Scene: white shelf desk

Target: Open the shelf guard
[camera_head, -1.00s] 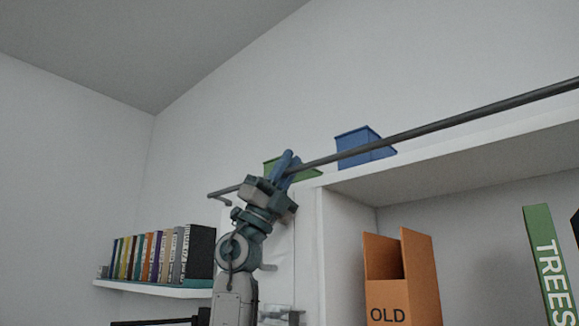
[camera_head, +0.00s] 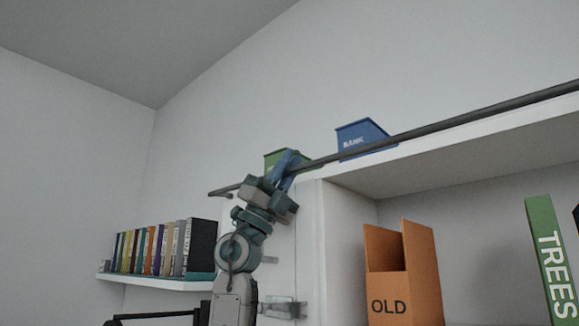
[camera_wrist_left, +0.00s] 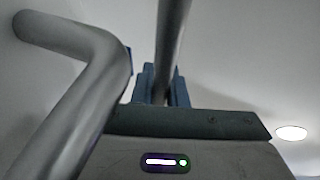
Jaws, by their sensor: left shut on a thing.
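The shelf guard is a long dark bar (camera_head: 450,122) running in front of the top of the white shelf, with a bent end at its left. My left gripper (camera_head: 284,168) is shut on the bar near that left end, with its blue fingers around it. In the left wrist view the bar (camera_wrist_left: 172,40) runs between the blue fingers (camera_wrist_left: 162,85), and a thick bent grey tube (camera_wrist_left: 85,90) passes close on the left. My right gripper does not show.
A blue bin (camera_head: 360,138) and a green bin (camera_head: 275,159) stand on the shelf top (camera_head: 480,143) behind the bar. An orange file holder (camera_head: 402,285) and a green book (camera_head: 548,255) stand inside. A row of books (camera_head: 165,250) sits on a wall shelf at left.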

